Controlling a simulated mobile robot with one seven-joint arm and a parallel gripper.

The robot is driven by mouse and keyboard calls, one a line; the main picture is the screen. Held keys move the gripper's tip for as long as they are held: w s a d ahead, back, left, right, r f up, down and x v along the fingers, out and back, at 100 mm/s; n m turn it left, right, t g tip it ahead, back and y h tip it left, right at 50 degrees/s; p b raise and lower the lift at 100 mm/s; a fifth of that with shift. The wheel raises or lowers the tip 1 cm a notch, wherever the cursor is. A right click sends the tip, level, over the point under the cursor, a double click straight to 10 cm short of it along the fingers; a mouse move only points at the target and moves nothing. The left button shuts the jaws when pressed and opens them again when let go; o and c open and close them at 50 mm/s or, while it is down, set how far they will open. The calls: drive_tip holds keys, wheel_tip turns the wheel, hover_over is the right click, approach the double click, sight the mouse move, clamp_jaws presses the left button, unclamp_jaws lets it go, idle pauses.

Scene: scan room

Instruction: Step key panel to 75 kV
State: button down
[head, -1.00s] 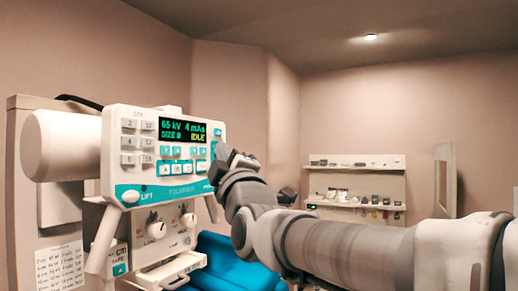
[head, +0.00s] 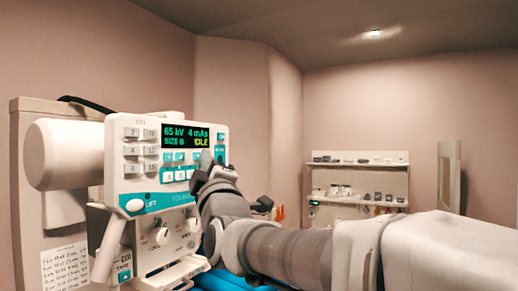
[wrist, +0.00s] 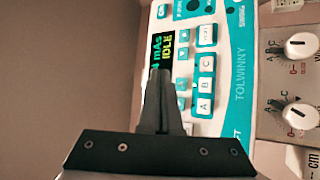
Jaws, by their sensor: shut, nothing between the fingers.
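The key panel (head: 118,185) is a white unit with a teal lower band, at the left of the head view. Its dark display (head: 185,136) reads 65 kV, 4 mAs and IDLE. Pale and teal keys (head: 168,174) sit below and beside the display. In the wrist view the panel appears turned sideways, with the A, B and C keys (wrist: 205,85) beside the display (wrist: 168,38). My gripper (head: 207,158) is shut and empty in front of the panel's right part. Its fingertips (wrist: 161,73) overlap the display's edge and nearby keys; I cannot tell whether they touch.
A lower unit with knobs (head: 160,236) is below the panel, with a slanted pale handle (head: 107,250) at its left. A blue surface (head: 235,281) lies below. A shelf (head: 350,200) with small items stands at the far wall.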

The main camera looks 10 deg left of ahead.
drive_tip(key=shift+w+a+p, duration=0.15)
drive_tip(key=shift+w+a, duration=0.1)
drive_tip(key=shift+a, duration=0.35)
drive_tip(key=shift+w+a+p, duration=0.1)
drive_tip(key=shift+w+a, duration=0.15)
drive_tip(key=shift+a, duration=0.4)
drive_tip(key=shift+w+a+p, duration=0.15)
drive_tip(key=shift+w+a, duration=0.1)
drive_tip(key=shift+a, duration=0.35)
idle(0.6)
drive_tip(key=shift+w+a, duration=0.2)
drive_tip(key=shift+a, duration=0.15)
drive_tip(key=shift+w+a, duration=0.1)
drive_tip(key=shift+a, duration=0.3)
idle(0.5)
drive_tip(key=shift+d, duration=0.15)
idle(0.3)
drive_tip(key=shift+s+d+b, duration=0.3)
drive_tip(key=shift+d+b, duration=0.3)
drive_tip(key=shift+b, duration=0.05)
drive_tip(key=shift+s+d+b, duration=0.3)
drive_tip(key=shift+d+b, duration=0.25)
drive_tip(key=shift+d, duration=0.25)
drive_tip(key=shift+s+d+b, duration=0.35)
drive_tip(key=shift+d+b, duration=0.2)
drive_tip(key=shift+d, duration=0.2)
drive_tip(key=shift+s+d+b, duration=0.3)
drive_tip(key=shift+d+b, duration=0.25)
drive_tip(key=shift+d, duration=0.25)
